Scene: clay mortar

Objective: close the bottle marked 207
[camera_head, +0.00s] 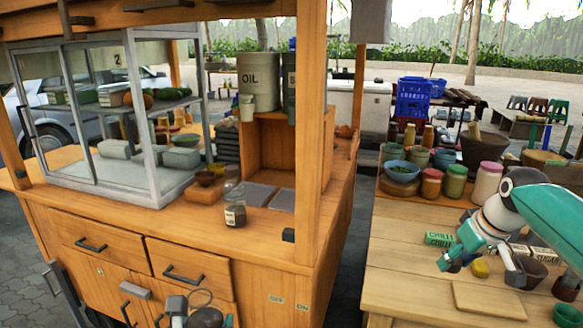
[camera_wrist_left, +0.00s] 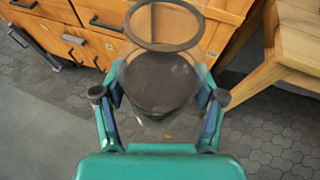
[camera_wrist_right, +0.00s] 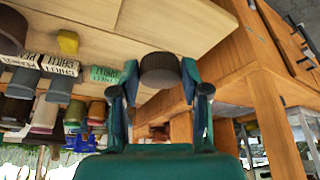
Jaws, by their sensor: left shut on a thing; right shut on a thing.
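My left gripper (camera_wrist_left: 160,96) is shut on a clear glass bottle (camera_wrist_left: 160,116) with dark contents. Its round mouth faces up, with no cap on it. In the head view this bottle (camera_head: 207,317) is at the bottom edge, in front of the cart's drawers. No number shows on it. My right gripper (camera_wrist_right: 160,82) is shut on a dark round cap (camera_wrist_right: 160,68). In the head view my right gripper (camera_head: 457,261) is over the right table, well apart from the bottle. Another glass bottle (camera_head: 235,215) with a pale label stands on the cart; its marking is too small to read.
The wooden cart (camera_head: 200,235) has a glass case (camera_head: 110,130) and drawers. The right table (camera_head: 400,280) carries a wooden board (camera_head: 488,300), a yellow lump (camera_head: 480,268), a green chilli box (camera_head: 439,239) and several jars. A gap separates cart and table.

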